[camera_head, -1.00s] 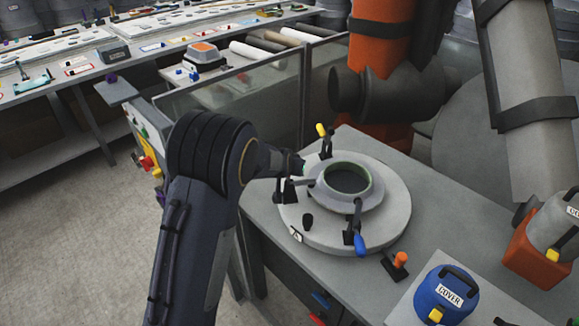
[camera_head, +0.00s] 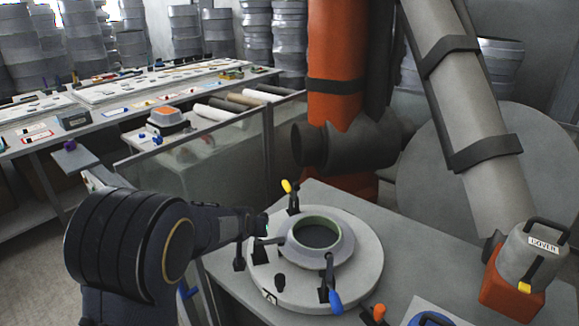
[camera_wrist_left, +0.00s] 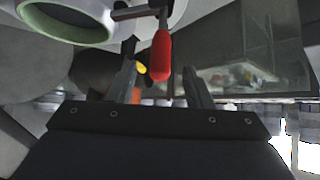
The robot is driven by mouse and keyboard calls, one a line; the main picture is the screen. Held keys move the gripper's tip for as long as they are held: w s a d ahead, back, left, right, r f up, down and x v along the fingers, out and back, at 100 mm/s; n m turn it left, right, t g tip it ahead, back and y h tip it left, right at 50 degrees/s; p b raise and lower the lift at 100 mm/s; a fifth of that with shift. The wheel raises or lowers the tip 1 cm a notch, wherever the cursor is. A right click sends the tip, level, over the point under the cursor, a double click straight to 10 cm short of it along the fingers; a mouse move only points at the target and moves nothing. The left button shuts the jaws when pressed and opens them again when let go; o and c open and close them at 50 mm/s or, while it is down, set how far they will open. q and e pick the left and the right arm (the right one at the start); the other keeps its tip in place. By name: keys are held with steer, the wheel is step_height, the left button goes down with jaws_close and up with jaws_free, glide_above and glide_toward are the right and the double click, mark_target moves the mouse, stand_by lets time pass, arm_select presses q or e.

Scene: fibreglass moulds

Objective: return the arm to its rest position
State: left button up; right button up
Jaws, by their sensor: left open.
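My left arm comes in from the lower left in the head view. Its gripper (camera_head: 252,238) is at the left edge of the round mould (camera_head: 360,270), by a toggle clamp. In the left wrist view the two fingers of the open gripper (camera_wrist_left: 160,90) stand apart. A red clamp handle (camera_wrist_left: 161,56) shows between them in the picture; I cannot tell whether it touches a finger. The mould's green-rimmed ring (camera_wrist_left: 65,35) is at the upper left there. My right gripper is not in view.
The mould has a yellow-handled clamp (camera_head: 290,187) at the back and a blue-handled clamp (camera_head: 335,300) at the front. A large orange and grey machine (camera_head: 334,60) stands behind. A grey canister (camera_head: 530,255) is at the right. A glass panel (camera_head: 215,160) runs behind my arm.

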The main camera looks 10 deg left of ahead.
arm_select(q)
steer(key=s+r+g+h, duration=0.2)
steer(key=s, duration=1.6)
steer(key=s+r+n+g+h, duration=0.1)
steer(key=s+r+h, duration=0.1)
steer(key=s, duration=1.7)
steer(key=shift+s+a+r+g, duration=0.25)
steer(key=shift+a+r+g, duration=0.05)
steer(key=shift+r+g, duration=0.15)
